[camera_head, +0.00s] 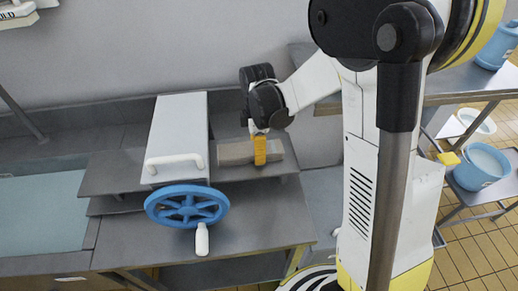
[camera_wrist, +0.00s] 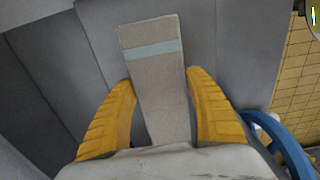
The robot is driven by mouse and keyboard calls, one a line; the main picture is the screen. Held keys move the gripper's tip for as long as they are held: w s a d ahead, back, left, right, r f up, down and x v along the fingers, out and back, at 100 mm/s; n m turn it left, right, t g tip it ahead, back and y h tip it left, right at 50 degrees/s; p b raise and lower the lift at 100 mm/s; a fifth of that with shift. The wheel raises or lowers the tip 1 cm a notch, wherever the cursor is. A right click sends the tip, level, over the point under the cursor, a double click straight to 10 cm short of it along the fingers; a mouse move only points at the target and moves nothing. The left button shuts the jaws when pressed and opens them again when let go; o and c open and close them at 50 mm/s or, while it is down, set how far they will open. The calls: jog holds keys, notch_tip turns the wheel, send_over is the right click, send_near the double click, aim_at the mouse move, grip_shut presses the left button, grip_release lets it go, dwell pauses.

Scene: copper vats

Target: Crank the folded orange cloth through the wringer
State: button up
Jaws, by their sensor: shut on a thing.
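The wringer is a white box-like housing (camera_head: 180,125) with a white handle on its front. A blue spoked crank wheel (camera_head: 187,207) with a white knob (camera_head: 202,240) is on its front side. A folded beige-grey cloth (camera_head: 236,153) lies on the grey shelf right of the housing, its left end close to it; whether it touches is unclear. In the wrist view the cloth (camera_wrist: 157,72) shows a pale blue stripe. My gripper (camera_head: 260,150) is shut on the cloth, with yellow fingers on both sides of it. I see no orange cloth.
A water-filled basin (camera_head: 40,215) is at the left. A blue bucket (camera_head: 482,167) stands on a low rack at the right, with a yellow block (camera_head: 448,158) by its rim. The blue wheel also shows at the lower right of the wrist view (camera_wrist: 285,145).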

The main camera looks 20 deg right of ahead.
jog(key=o, duration=1.5)
jog(key=shift+a, duration=0.1)
notch_tip(320, 180, up, 12)
jog(key=shift+r, duration=0.1)
jog(key=shift+s, duration=0.1)
